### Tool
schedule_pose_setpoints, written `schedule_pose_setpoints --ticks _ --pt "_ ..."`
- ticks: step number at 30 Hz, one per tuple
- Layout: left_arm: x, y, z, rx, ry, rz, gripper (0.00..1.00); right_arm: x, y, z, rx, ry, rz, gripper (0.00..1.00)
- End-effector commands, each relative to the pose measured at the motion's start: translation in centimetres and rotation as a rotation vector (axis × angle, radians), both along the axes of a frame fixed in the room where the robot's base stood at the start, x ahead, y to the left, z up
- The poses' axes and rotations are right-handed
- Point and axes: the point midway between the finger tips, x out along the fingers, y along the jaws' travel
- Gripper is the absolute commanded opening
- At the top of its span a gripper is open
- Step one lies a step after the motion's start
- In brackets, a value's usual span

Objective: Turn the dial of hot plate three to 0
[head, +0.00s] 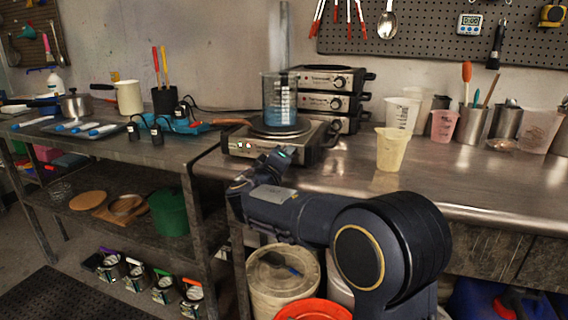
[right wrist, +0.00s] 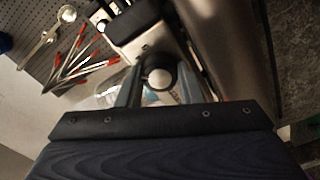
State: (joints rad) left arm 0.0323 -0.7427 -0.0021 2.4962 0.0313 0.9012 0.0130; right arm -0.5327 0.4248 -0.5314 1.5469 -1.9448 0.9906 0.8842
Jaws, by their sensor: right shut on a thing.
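A hot plate (head: 240,146) with small lit lamps stands at the bench's front edge, and a clear beaker of blue liquid (head: 279,100) stands on top. Which hot plate is number three cannot be read. My right gripper (head: 278,157) is at this plate's front face and hides its dial in the head view. In the right wrist view my right gripper (right wrist: 160,88) is shut on a round dark dial with a pale centre (right wrist: 160,75), a finger on each side. The dial's mark and setting cannot be read. My left gripper is not in view.
More hot plates (head: 318,80) are stacked behind, their dials facing front. A brown handle (head: 232,121) sticks out left of the beaker. A yellow cup (head: 391,150) stands to the right, with bare bench (head: 450,185) beyond. Buckets (head: 283,275) stand below.

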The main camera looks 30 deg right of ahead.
Motion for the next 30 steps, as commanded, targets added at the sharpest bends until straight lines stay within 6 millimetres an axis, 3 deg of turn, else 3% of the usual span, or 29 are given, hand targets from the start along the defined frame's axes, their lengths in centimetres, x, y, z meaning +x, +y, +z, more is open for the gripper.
schedule_pose_setpoints --ticks 14,30 --pt "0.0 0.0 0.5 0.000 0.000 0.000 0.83 0.0 0.0 0.1 -0.295 0.348 0.001 0.10" --pt "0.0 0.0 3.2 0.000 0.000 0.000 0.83 0.0 0.0 0.2 -0.629 0.741 0.001 0.10"
